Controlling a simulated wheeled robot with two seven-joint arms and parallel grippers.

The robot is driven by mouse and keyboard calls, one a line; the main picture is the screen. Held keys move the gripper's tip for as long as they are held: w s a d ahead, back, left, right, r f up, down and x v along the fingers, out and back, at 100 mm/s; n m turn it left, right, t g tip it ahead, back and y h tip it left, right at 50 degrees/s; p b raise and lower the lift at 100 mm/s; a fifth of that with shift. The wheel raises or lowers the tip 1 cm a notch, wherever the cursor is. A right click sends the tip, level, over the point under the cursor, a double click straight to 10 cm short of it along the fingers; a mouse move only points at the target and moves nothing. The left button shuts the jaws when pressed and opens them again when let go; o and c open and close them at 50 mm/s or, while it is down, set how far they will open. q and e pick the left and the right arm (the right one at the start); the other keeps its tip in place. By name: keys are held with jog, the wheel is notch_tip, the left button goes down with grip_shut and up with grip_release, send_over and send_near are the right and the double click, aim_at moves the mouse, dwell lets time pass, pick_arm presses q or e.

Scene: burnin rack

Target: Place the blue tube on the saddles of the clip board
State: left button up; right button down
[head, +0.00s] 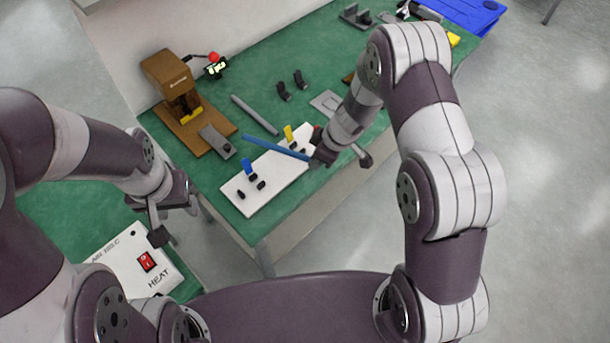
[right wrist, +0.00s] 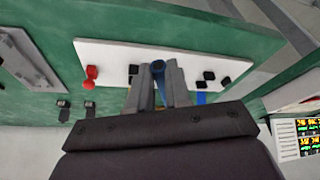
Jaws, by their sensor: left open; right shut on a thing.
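The blue tube (head: 275,147) is held near its right end by my right gripper (head: 318,157), which is shut on it. The tube slants across the white clip board (head: 235,188) and looks to be above it; the exact height is unclear. In the right wrist view the tube (right wrist: 157,70) shows nearly end-on between the fingers (right wrist: 160,88), in front of the board (right wrist: 110,52). The board bears black saddles (head: 261,185), a blue clip (head: 248,167) and a yellow clip (head: 289,133). My left gripper (head: 174,222) is open and empty near the heater box.
A white heater box (head: 125,262) with a red switch stands at lower left. A brown machine (head: 172,85) stands on the green table (head: 275,68), with a grey bar (head: 255,115) beside it. A blue bin (head: 465,12) is at the far right. A gap separates the two tables.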

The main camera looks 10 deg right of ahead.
jog(key=shift+s+a+f+b, duration=0.15)
jog(key=shift+s+a+f, duration=0.1)
jog(key=shift+a+f, duration=0.3)
jog(key=shift+s+a+f+b, duration=0.2)
jog(key=shift+a+f, duration=0.2)
jog(key=shift+a, duration=0.15)
jog(key=f, duration=0.1)
jog(key=f+b, duration=0.1)
jog(key=f, duration=0.1)
jog(key=shift+s+a+f, duration=0.1)
jog(key=shift+s+f, duration=0.15)
jog(key=shift+f, duration=0.05)
jog(key=shift+w+f, duration=0.15)
pick_arm(q)
notch_tip(320, 180, down, 3)
jog(key=shift+w+r, duration=0.1)
jog(key=shift+r, duration=0.1)
pick_arm(e)
jog(key=shift+f, duration=0.15)
jog(key=c, duration=1.1)
grip_release()
jog(key=shift+o, duration=0.2)
